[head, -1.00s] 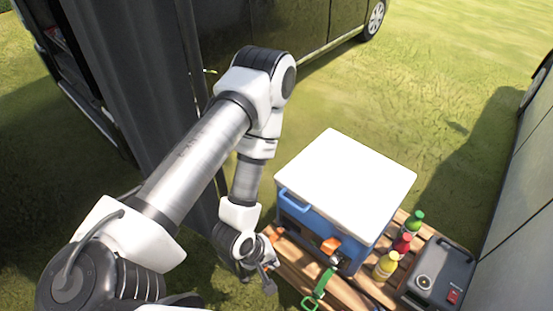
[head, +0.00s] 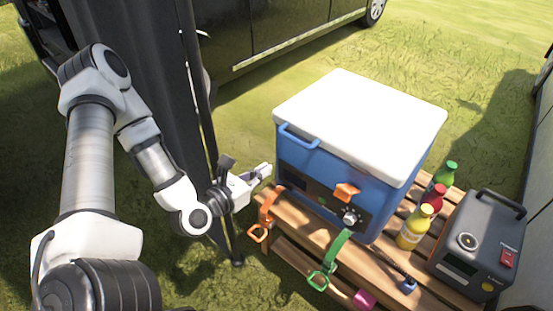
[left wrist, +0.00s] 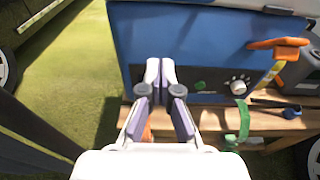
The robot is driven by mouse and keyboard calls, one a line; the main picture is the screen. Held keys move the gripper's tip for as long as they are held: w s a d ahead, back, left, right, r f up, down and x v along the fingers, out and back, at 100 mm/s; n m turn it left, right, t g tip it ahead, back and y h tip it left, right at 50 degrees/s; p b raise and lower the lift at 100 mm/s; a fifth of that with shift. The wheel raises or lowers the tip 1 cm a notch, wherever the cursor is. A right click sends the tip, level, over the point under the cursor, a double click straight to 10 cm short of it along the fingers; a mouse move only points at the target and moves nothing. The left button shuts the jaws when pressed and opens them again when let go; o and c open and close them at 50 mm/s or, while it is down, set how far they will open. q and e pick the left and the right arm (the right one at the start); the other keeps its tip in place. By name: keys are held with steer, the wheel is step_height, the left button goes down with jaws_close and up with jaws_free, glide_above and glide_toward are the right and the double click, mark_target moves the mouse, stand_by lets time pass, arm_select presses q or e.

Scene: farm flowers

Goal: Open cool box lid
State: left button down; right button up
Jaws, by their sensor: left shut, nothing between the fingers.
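The cool box (head: 330,181) is blue with a white lid (head: 360,118), which is closed flat on top. It stands on a wooden slatted table. An orange latch (head: 346,192) shows on its front, and a blue handle (head: 298,137) on its upper front left. My left gripper (head: 268,168) is shut and empty, just left of the box's front left corner. In the left wrist view the shut fingers (left wrist: 160,68) point at the left part of the blue front (left wrist: 195,45), below the lid's edge; whether they touch it I cannot tell. My right gripper is not in view.
Green, red and yellow bottles (head: 414,228) and a dark grey power unit (head: 478,245) stand right of the box. Orange (head: 268,215) and green (head: 330,262) straps hang over the wooden table (head: 300,224). Grass lies left.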

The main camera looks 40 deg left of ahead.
mark_target(299, 137)
arm_select(q)
steer(key=w, duration=0.2)
steer(key=w+f+b, duration=0.1)
steer(key=w, duration=0.2)
steer(key=w+b, duration=0.1)
steer(key=w, duration=0.2)
steer(key=shift+w+d+f, duration=0.15)
steer(key=shift+d+f, duration=0.05)
steer(key=shift+d, duration=0.2)
steer(key=shift+w+r, duration=0.5)
steer(key=shift+w, duration=0.05)
steer(key=r, duration=0.1)
steer(key=s+r, duration=0.1)
steer(key=r, duration=0.1)
steer(key=shift+p, duration=0.3)
steer(key=shift+w, duration=0.1)
steer(key=shift+r, duration=0.1)
